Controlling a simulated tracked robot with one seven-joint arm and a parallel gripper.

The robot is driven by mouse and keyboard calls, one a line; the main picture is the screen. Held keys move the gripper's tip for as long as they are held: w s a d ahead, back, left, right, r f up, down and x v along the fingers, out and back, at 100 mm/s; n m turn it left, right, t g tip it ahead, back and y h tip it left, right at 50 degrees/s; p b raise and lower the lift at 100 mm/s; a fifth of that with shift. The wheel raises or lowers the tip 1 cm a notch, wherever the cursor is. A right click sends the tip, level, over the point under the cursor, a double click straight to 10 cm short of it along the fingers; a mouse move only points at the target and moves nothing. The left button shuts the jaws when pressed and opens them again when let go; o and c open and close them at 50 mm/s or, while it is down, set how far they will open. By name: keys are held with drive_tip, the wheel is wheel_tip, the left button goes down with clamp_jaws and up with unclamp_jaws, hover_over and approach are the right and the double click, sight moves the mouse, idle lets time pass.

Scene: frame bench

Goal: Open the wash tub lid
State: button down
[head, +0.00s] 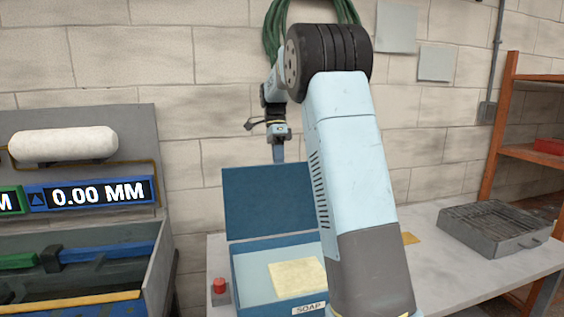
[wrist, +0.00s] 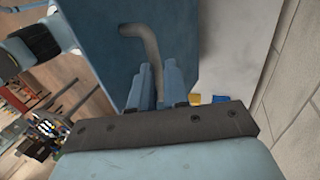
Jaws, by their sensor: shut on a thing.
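The blue wash tub (head: 245,283) stands on the bench with a "SOAP" label on its front. A pale yellow slab lies inside it. Its blue lid (head: 265,200) stands raised, roughly upright, at the back of the tub, and the inside shows. My gripper (head: 278,155) points down at the lid's top edge. In the wrist view, the fingers of my gripper (wrist: 159,90) are shut on a curved grey handle (wrist: 143,42) on the lid (wrist: 90,75). My own arm covers the tub's right side in the head view.
A small red button (head: 219,285) stands left of the tub. A grey grated tray (head: 495,228) sits on the bench at right, before an orange shelf (head: 498,130). A grey unit with a display (head: 100,193) fills the left. A brick wall stands behind.

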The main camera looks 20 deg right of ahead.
drive_tip(key=shift+s+d+f, duration=0.1)
drive_tip(key=shift+d+f, duration=0.05)
drive_tip(key=shift+f, duration=0.35)
drive_tip(key=shift+d+f, duration=0.15)
drive_tip(key=shift+f, duration=0.35)
drive_tip(key=c, duration=1.4)
unclamp_jaws()
drive_tip(key=shift+w+f, duration=0.2)
drive_tip(key=o, duration=0.9)
drive_tip(key=shift+w+f+g, duration=0.3)
drive_tip(key=shift+w+f, duration=0.1)
drive_tip(key=shift+w, duration=0.15)
drive_tip(key=shift+o, duration=0.2)
drive_tip(key=shift+s+a+r, duration=0.1)
drive_tip(key=shift+s+r, duration=0.15)
drive_tip(key=shift+s, duration=0.05)
drive_tip(key=shift+r, duration=0.1)
drive_tip(key=shift+c, duration=0.2)
